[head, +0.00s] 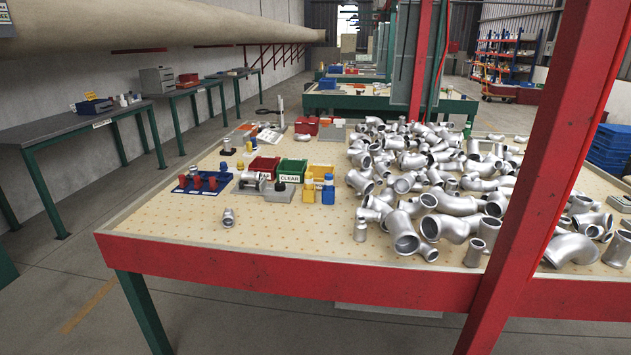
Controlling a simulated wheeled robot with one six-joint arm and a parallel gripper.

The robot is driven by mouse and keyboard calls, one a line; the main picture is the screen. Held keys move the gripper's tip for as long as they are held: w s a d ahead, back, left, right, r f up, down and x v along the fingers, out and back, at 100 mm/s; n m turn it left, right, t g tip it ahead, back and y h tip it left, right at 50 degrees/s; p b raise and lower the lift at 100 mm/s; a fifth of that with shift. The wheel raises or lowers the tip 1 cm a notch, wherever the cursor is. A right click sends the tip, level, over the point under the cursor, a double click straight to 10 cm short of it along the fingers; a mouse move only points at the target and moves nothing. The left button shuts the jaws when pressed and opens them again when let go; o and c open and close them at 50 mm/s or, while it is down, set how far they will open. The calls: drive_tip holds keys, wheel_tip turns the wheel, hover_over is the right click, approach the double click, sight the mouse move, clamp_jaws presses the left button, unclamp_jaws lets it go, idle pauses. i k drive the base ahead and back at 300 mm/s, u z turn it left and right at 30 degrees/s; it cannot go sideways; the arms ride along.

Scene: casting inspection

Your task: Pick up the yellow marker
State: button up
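A smaller yellow spot (240,166) shows further left, behind the blue tray. The items are too small to tell which is the yellow marker. My gripper is not in view.
The red-edged table (290,269) carries a heap of silver pipe castings (405,240) on its right. A blue tray (183,189), a red bin (262,165) and a green bin (293,168) stand left of it. A red post (535,180) crosses the right side. The table's front left is mostly clear.

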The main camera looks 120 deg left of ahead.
sight(309, 176)
drive_tip(key=u, duration=3.6)
drive_tip(key=i, duration=1.65)
drive_tip(key=z, duration=0.05)
